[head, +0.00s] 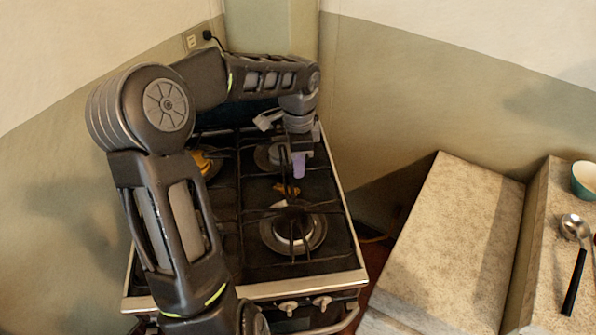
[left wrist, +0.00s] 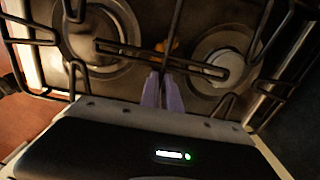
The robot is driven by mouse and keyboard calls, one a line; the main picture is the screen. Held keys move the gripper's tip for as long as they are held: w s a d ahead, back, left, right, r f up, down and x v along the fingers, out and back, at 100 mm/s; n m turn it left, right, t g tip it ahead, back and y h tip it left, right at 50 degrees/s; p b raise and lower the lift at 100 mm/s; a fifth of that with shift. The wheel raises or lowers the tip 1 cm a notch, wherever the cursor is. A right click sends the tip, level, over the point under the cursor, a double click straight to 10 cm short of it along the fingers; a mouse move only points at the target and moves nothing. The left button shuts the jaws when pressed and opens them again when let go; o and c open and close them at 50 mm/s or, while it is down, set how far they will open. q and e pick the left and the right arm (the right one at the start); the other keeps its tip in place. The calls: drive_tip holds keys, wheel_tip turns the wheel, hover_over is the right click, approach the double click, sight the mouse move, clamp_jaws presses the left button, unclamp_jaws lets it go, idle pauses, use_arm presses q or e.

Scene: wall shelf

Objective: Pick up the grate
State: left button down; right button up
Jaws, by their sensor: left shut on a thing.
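The grate is a frame of thin black bars (head: 265,209) over the burners of the stove, and its bars (left wrist: 140,52) cross the left wrist view. My left gripper (head: 299,168) reaches over the back right of the stove, pointing down at the grate. In the left wrist view its pale purple fingers (left wrist: 163,93) are close together on a dark grate bar. The exact contact is partly hidden by the fingers. I cannot tell whether the grate is clear of the stove top. My right gripper is not in view.
Under the bars are a front right burner (head: 292,232) and orange-yellow scraps (head: 287,189). Walls stand close behind the stove. A speckled stone counter (head: 455,235) lies to the right, past a dark gap.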

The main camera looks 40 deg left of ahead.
use_arm(q)
wheel_tip(320, 180, up, 8)
drive_tip(key=shift+w+r+b, duration=0.1)
drive_tip(key=shift+r+b, duration=0.05)
drive_tip(key=shift+b, duration=0.2)
wheel_tip(320, 180, up, 7)
drive_tip(key=p, duration=0.4)
drive_tip(key=shift+p, duration=0.35)
